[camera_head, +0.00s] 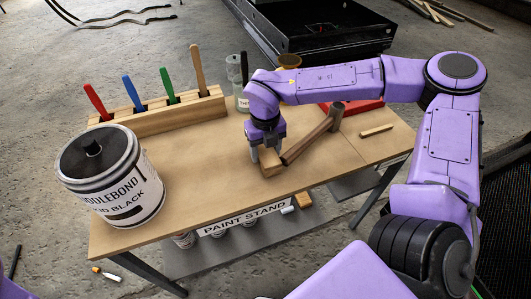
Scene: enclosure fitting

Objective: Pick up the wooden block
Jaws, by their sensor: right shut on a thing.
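The wooden block (271,164) is on or just above the wooden tabletop, near the middle of the table; I cannot tell whether it touches the top. My right gripper (267,152), at the end of the purple arm, points down with its fingers around the block and is shut on it. The gripper hides part of the block's upper side. My left gripper is not in view.
A hammer (311,138) lies close to the block's right side. The table (200,180) also bears a large paint can (112,180), a wooden rack (160,117) of coloured handles, a jar (241,97) and a small wooden stick (376,130). The table's left middle is clear.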

